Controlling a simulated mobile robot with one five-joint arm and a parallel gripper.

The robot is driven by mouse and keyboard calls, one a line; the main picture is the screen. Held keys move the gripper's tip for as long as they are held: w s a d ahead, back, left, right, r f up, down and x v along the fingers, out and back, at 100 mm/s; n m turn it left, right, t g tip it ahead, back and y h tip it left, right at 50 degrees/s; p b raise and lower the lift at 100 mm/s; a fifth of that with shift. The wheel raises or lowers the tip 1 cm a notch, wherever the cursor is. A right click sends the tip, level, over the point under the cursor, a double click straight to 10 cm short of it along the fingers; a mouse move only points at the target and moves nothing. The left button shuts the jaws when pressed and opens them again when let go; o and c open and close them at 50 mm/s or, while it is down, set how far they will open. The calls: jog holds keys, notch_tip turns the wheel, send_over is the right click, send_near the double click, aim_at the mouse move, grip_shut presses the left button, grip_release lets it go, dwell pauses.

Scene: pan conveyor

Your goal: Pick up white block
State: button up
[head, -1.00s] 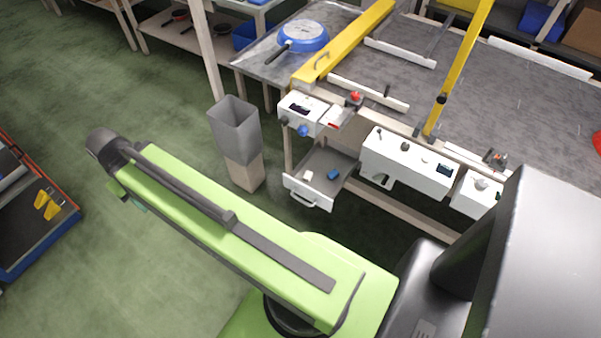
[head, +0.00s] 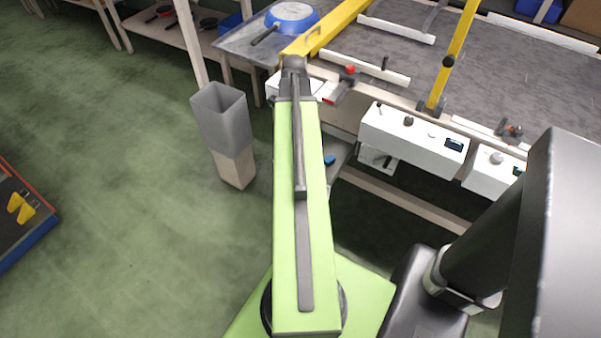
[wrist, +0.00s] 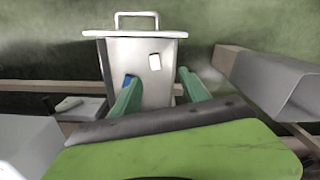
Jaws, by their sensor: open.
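The white block (wrist: 155,62) lies in the open drawer (wrist: 113,50), toward its handle end in the wrist view. A blue block (wrist: 129,80) lies in the same drawer, partly behind a finger; it also shows in the head view (head: 330,160). My gripper (wrist: 153,86) is open, its two green fingers spread over the drawer with nothing between them. The white block appears beyond the fingertips, apart from them. In the head view my arm covers the white block and most of the drawer.
A grey bin (head: 222,115) stands on a wooden block left of the drawer. White control boxes (head: 413,135) hang along the front of the conveyor table (head: 500,75). A blue pan (head: 291,16) sits at the table's left end.

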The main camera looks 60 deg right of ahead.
jog(key=shift+m, duration=0.3)
jog(key=f+b, duration=0.6)
jog(key=s+d+f+b, duration=0.1)
jog(key=f+b, duration=0.4)
jog(key=f, duration=0.1)
jog(key=f+b, duration=0.6)
jog(key=shift+s+d+b, duration=0.15)
jog(key=shift+s+b, duration=0.1)
jog(key=shift+b, duration=0.05)
jog(key=shift+r, duration=0.1)
grip_shut()
